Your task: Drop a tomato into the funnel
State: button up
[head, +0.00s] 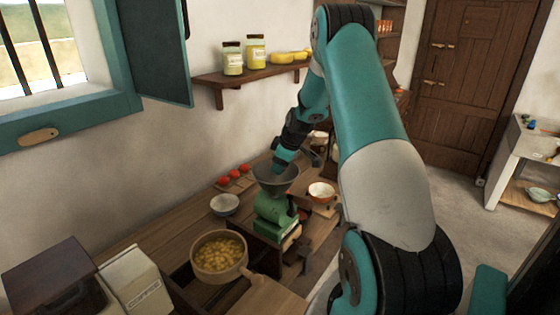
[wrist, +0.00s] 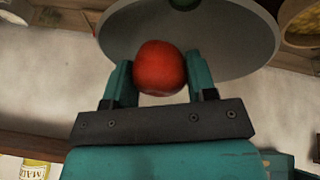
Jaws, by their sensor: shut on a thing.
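My gripper (wrist: 156,70) is shut on a red tomato (wrist: 160,66), which sits between its two teal fingers in the wrist view. The wide grey funnel (wrist: 220,50) shows just beyond the tomato, with its dark hole near the top edge. In the head view my gripper (head: 284,158) is over the funnel (head: 276,185), which tops a green grinder (head: 272,210). The held tomato is hidden there. Three more tomatoes (head: 234,174) lie in a row on a board left of the funnel.
A grey bowl (head: 225,205) and a pot of yellow pieces (head: 219,257) stand on the wooden counter near the grinder. A wall shelf (head: 250,74) with jars hangs behind.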

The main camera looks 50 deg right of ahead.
jog(key=o, duration=1)
jog(key=shift+r, duration=0.1)
jog(key=b+v, duration=0.5)
jog(key=v, duration=1.2)
jog(key=shift+s+r, duration=0.1)
jog(key=shift+r, duration=0.05)
